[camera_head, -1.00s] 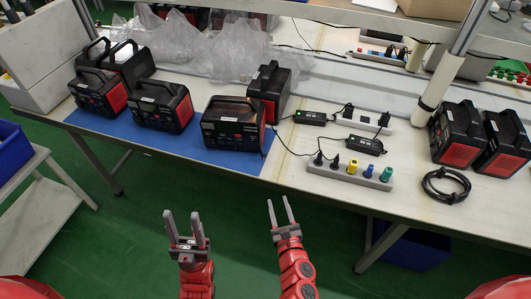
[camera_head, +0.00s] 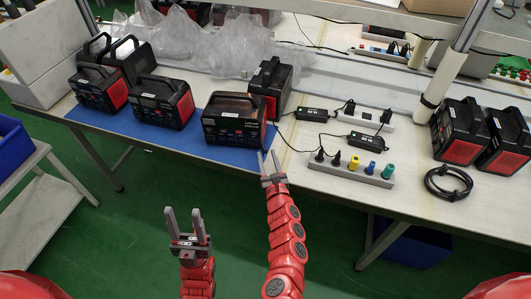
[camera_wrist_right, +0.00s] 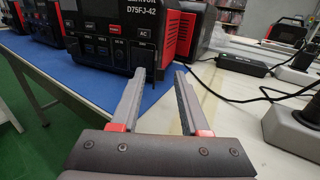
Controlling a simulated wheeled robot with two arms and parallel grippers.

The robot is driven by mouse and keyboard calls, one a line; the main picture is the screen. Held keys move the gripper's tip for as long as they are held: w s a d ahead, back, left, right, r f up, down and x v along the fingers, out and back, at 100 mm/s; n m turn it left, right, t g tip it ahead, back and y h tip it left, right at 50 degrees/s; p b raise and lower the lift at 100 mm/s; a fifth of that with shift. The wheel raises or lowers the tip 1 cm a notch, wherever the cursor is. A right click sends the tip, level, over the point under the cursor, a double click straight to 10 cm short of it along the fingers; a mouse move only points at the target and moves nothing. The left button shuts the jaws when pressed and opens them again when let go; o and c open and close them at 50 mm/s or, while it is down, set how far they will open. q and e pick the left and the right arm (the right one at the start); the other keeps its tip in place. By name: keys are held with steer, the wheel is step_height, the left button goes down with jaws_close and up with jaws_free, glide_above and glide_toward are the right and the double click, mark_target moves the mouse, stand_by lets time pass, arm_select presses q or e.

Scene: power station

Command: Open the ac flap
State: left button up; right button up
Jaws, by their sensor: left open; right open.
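The nearest power station (camera_head: 234,121) is a black box with red sides and a top handle, standing at the front right of the blue mat (camera_head: 190,146). In the right wrist view its front panel (camera_wrist_right: 105,45) shows a label, several ports and an AC-marked flap (camera_wrist_right: 144,33) at the right, which looks shut. My right gripper (camera_head: 269,163) is open and empty at the table's front edge, just in front of and to the right of the station; its fingers (camera_wrist_right: 160,98) point toward the panel and appear apart from it. My left gripper (camera_head: 185,222) is open and empty over the floor, before the table.
Other power stations stand to the left (camera_head: 162,103) and behind (camera_head: 270,87). A power strip (camera_head: 350,168), black adapters (camera_head: 312,115) and cables lie to the right. A coiled cable (camera_head: 448,184) lies farther right. Clear plastic wrap (camera_head: 215,45) is at the back.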

steer(key=shift+b+x, duration=0.5)
steer(key=shift+x, duration=0.55)
steer(key=shift+w, duration=0.45)
jaws_close()
